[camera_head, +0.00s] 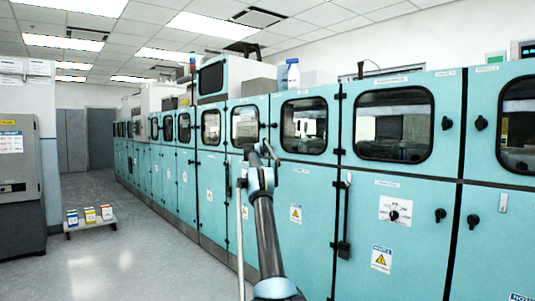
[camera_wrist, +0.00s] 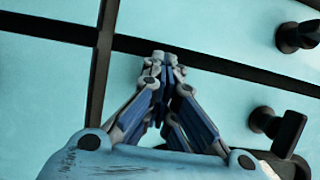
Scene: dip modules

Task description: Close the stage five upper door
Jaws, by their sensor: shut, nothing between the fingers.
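A row of teal cabinets has upper doors with dark-framed windows. The upper door by my gripper (camera_head: 305,124) looks flush with its row in the head view; I cannot tell whether it is fully shut. The door labels are too small to read, so I cannot tell which is stage five. My gripper (camera_head: 262,152) is at the cabinet fronts, near the seam between upper and lower doors. In the wrist view my gripper (camera_wrist: 162,62) is shut and empty, its tips over a dark seam. An upper black knob (camera_wrist: 298,36) and a lower black knob (camera_wrist: 278,128) are to its right.
Lower teal doors (camera_head: 310,235) run below the uppers, with black latches and warning labels. A low cart (camera_head: 90,225) with several coloured boxes stands on the floor at left. A grey cabinet (camera_head: 20,185) stands at far left. The aisle floor (camera_head: 130,265) is clear.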

